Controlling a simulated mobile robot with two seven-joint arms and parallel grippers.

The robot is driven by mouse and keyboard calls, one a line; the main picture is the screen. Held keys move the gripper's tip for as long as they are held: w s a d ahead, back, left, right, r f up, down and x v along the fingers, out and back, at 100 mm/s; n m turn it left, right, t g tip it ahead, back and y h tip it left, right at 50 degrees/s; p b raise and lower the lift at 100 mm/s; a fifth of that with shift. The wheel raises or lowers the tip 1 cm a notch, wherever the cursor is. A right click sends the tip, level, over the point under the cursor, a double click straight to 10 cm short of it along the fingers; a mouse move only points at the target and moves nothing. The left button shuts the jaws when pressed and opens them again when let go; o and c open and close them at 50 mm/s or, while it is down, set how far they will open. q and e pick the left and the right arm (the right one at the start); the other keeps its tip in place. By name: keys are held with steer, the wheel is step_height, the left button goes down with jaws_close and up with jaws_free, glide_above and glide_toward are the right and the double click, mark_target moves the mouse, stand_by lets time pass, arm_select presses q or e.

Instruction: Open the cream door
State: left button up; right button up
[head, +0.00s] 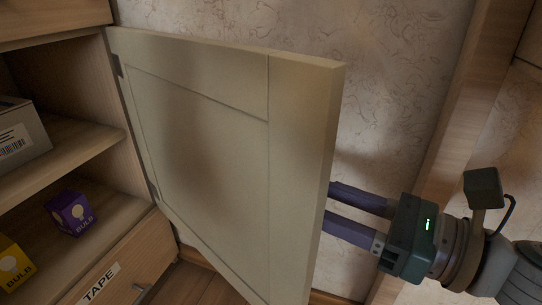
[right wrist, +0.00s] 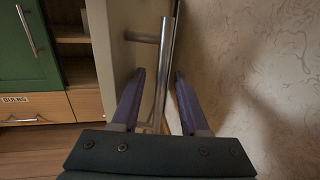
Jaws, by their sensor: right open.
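The cream door (head: 210,140) stands swung wide open on its left-side hinges, away from the cabinet. In the right wrist view the door (right wrist: 118,50) shows edge-on, with its metal bar handle (right wrist: 166,70) on the outer face. My right gripper (head: 331,205) is at the door's outer side, its fingertips hidden behind the door edge in the head view. In the right wrist view its purple fingers (right wrist: 160,74) are open, one on each side of the handle bar, with gaps showing. My left gripper is not in view.
The open cabinet's shelves hold a purple bulb box (head: 72,212), a yellow bulb box (head: 12,265) and a grey box (head: 20,130). A drawer labelled TAPE (head: 110,285) is below. A patterned wall (head: 400,60) stands behind the door, and a green door (right wrist: 25,45) is at left.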

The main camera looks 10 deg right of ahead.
jaws_close()
steer(key=shift+d, duration=0.1)
stand_by(1.2)
